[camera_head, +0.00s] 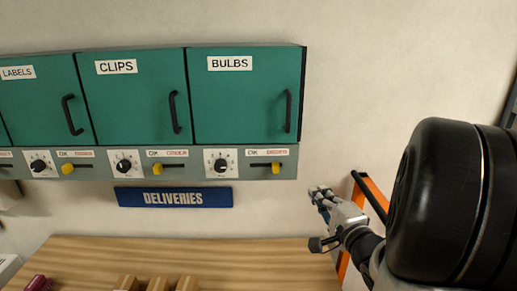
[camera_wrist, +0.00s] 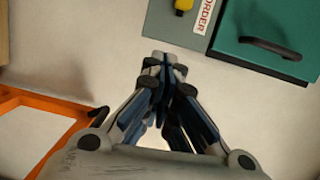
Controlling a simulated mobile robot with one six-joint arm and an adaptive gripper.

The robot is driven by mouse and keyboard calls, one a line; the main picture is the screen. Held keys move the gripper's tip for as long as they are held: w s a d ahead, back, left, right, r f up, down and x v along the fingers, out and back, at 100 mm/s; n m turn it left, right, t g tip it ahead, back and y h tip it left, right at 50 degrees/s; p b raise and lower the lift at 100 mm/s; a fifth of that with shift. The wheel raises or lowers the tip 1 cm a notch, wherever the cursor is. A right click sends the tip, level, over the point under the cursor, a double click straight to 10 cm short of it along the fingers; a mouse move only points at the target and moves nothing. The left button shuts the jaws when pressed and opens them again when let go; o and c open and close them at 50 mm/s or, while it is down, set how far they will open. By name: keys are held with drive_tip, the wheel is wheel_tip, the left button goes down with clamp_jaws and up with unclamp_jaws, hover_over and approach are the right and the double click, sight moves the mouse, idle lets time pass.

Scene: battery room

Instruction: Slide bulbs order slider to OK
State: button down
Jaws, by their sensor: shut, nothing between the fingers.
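The BULBS cabinet (camera_head: 245,100) is the right-hand teal door, with a black handle. Below it on the grey strip is the bulbs slider (camera_head: 276,168), a yellow knob at the right end of its dark slot. The label above reads OK at left and ORDER, in red, at right. My gripper (camera_head: 322,194) is to the right of and below the knob, apart from it, with its fingers together and empty. In the wrist view the fingertips (camera_wrist: 164,60) point toward the strip, and the yellow knob (camera_wrist: 183,5) is cut by the top edge beside the ORDER label.
A white dial (camera_head: 221,162) sits left of the bulbs slider. CLIPS (camera_head: 130,100) and LABELS cabinets with similar sliders are further left. A blue DELIVERIES sign (camera_head: 174,197) hangs below the strip. A wooden table (camera_head: 230,262) is underneath. An orange frame (camera_head: 370,190) stands at right.

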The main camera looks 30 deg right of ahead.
drive_tip(key=r, duration=0.1)
approach(290, 165)
drive_tip(key=w+d, duration=0.4)
drive_tip(key=shift+w+a+f, duration=0.1)
drive_tip(key=shift+w+a, duration=0.75)
drive_tip(key=shift+a, duration=0.55)
drive_tip(key=shift+w, duration=0.2)
drive_tip(key=shift+a, duration=0.1)
